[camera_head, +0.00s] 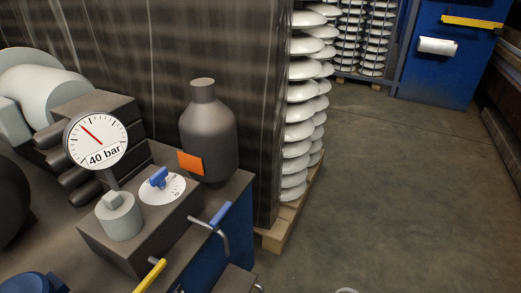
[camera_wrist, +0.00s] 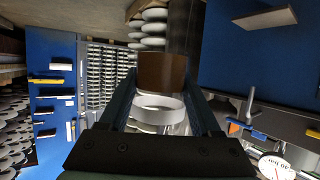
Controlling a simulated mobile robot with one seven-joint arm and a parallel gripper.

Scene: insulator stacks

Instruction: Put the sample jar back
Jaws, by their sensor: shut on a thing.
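The sample jar (camera_wrist: 161,72) shows in the wrist view, with a brown part, a white ring and a clear-looking part nearer the camera. My gripper (camera_wrist: 161,88) is shut on it, one finger along each side. The jar is held in the air, clear of any surface that I can see. In the head view my gripper does not show clearly; only a small pale rounded edge (camera_head: 347,291) shows at the bottom, and I cannot tell what it is.
A bench holds a 40 bar gauge (camera_head: 97,141), a grey bottle (camera_head: 209,135) and valve handles. White insulator stacks (camera_head: 305,130) stand on a pallet (camera_head: 277,236). A blue cabinet (camera_head: 436,77) stands behind. A small shelf (camera_wrist: 265,18) juts from a blue panel. The floor right is clear.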

